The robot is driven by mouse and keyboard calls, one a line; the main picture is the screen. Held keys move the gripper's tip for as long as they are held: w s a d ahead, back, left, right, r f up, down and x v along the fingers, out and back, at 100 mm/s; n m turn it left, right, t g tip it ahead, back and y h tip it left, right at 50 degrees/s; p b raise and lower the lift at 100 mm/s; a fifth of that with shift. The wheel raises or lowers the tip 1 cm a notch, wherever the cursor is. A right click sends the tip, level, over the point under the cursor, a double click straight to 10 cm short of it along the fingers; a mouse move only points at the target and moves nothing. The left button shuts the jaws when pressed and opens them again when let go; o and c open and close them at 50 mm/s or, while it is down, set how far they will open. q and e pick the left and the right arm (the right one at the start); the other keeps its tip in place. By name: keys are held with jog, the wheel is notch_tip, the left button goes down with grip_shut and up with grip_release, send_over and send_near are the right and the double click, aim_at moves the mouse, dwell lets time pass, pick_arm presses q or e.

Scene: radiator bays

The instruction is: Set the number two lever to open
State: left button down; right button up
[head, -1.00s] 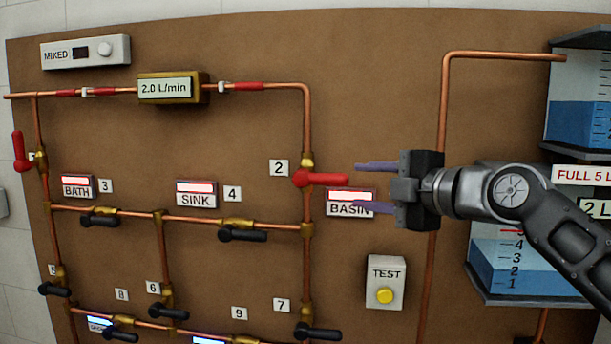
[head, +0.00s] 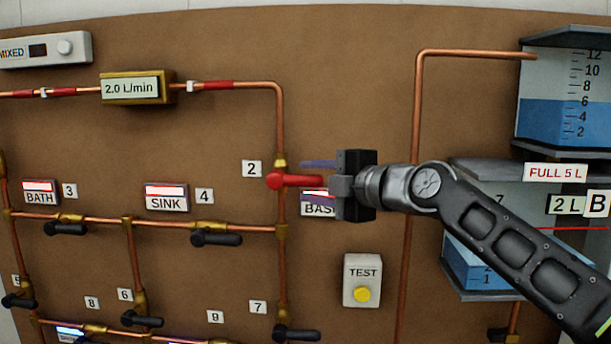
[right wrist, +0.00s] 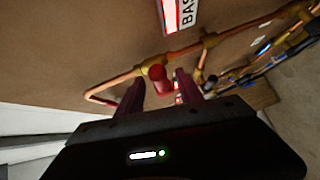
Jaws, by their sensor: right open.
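The number two lever (head: 292,181) is red and sits on a brass valve on a vertical copper pipe, beside the label 2 (head: 251,169). Its handle points right, crosswise to the pipe. In the right wrist view the red lever (right wrist: 158,73) shows between the two open fingers (right wrist: 159,86). I cannot tell whether either finger touches it. My left gripper is not in view.
The BASIN sign (head: 316,209) is partly hidden behind my gripper. Below it is a TEST box (head: 362,272) with a yellow button. Several black levers, such as number 4's (head: 217,239), sit on lower pipes. A water tank (head: 565,105) is at the upper right.

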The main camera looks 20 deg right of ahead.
jog(key=shift+x, duration=1.1)
grip_shut()
dwell(0.7)
